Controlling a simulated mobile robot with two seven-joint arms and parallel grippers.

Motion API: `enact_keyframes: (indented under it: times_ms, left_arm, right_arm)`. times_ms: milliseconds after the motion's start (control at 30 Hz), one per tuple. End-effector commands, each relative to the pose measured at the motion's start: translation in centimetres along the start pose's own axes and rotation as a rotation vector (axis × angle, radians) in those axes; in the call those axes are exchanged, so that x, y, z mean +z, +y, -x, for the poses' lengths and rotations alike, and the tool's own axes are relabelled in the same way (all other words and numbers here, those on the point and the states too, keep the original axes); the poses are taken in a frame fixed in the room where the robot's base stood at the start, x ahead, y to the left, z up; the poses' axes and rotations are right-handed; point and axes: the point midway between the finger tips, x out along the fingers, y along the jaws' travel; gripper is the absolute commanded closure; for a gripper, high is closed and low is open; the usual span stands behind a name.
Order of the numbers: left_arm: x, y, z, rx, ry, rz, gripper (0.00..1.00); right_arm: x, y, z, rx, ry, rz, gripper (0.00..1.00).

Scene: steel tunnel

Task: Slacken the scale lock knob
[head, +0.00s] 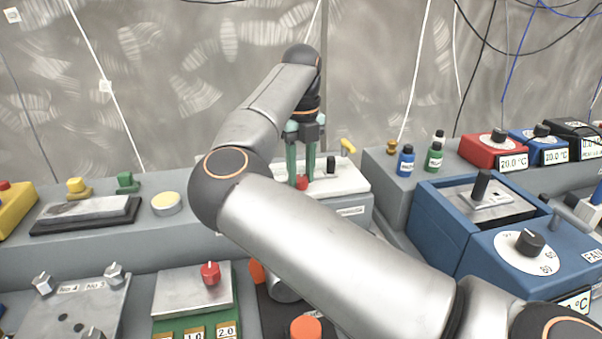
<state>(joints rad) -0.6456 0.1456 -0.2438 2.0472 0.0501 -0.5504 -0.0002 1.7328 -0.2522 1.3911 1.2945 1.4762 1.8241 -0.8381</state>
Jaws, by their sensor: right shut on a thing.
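My right gripper (302,180) points straight down over a white-topped grey unit (347,181) at the back middle. Its two green fingers are shut on a small red knob (302,184) at the unit's top. Most of the knob is hidden between the fingertips. I cannot read the unit's label, so I cannot confirm that this is the scale lock knob. The unit also carries a black knob (331,164) and a yellow lever (348,146), just right of the fingers. My left gripper is not in view.
My right arm crosses the middle and hides part of the bench. A blue bath with a dial (530,243) stands at right, blue (406,162) and green (434,156) bottles behind it. Another red knob (210,272) sits on a metal plate at front left.

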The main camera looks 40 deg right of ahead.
Motion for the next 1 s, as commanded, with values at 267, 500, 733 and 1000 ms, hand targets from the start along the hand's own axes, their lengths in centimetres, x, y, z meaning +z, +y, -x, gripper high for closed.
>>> enact_keyframes:
  times_ms: [267, 500, 733, 1000]
  left_arm:
    - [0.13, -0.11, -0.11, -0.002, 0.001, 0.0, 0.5]
    - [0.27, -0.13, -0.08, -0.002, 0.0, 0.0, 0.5]
    - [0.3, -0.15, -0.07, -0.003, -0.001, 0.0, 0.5]
    - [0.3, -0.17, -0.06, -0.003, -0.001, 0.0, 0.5]
  right_arm:
    - [0.02, -0.02, 0.03, 0.0, -0.001, 0.169, 1.0]
    - [0.02, -0.02, 0.04, 0.0, -0.001, 0.244, 1.0]
    - [0.02, -0.02, 0.05, 0.0, -0.001, 0.263, 1.0]
    - [0.02, -0.02, 0.06, -0.001, -0.001, 0.262, 1.0]
